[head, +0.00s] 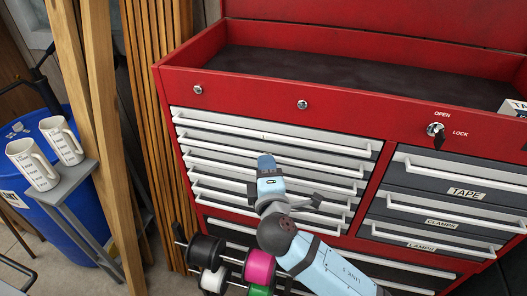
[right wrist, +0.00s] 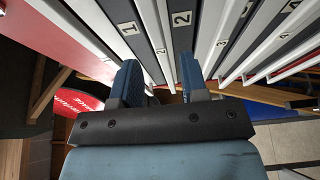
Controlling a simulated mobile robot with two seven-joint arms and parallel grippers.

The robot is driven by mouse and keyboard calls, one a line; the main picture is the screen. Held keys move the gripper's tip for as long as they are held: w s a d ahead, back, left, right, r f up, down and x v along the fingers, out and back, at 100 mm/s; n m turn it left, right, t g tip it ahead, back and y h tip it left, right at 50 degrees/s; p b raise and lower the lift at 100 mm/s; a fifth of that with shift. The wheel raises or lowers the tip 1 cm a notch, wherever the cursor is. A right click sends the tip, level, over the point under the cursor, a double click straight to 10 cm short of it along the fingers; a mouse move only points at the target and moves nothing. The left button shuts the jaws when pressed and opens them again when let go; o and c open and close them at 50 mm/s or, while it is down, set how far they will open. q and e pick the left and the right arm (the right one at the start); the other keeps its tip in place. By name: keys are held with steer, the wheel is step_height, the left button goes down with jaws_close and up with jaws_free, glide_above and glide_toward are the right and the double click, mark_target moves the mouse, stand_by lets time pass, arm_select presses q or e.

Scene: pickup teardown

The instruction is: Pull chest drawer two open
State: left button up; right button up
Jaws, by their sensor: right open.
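The red tool chest (head: 235,85) has a left column of drawers with long white bar handles. Drawer two's handle (head: 215,146) is the second bar from the top, and the drawer looks shut. My right gripper (head: 266,162) is at the middle of this bar, partly covering it. In the right wrist view, the two blue fingers of my right gripper (right wrist: 160,78) are apart, pointing at the drawer fronts near the label "2" (right wrist: 181,18). A white bar runs towards the gap between them; I cannot tell whether they touch it. My left gripper is not in view.
Right-hand drawers are labelled TAPE (head: 466,193), CLAMPS and LAMPS. A key sits in the lock (head: 436,131). Cable spools (head: 259,267) stand low before the chest. At left are wooden planks (head: 98,70), a blue barrel (head: 62,235) and white jugs (head: 60,140) on a grey stand.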

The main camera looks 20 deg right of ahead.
steer(key=shift+p+x, duration=0.45)
steer(key=shift+x, duration=1.95)
jaws_close()
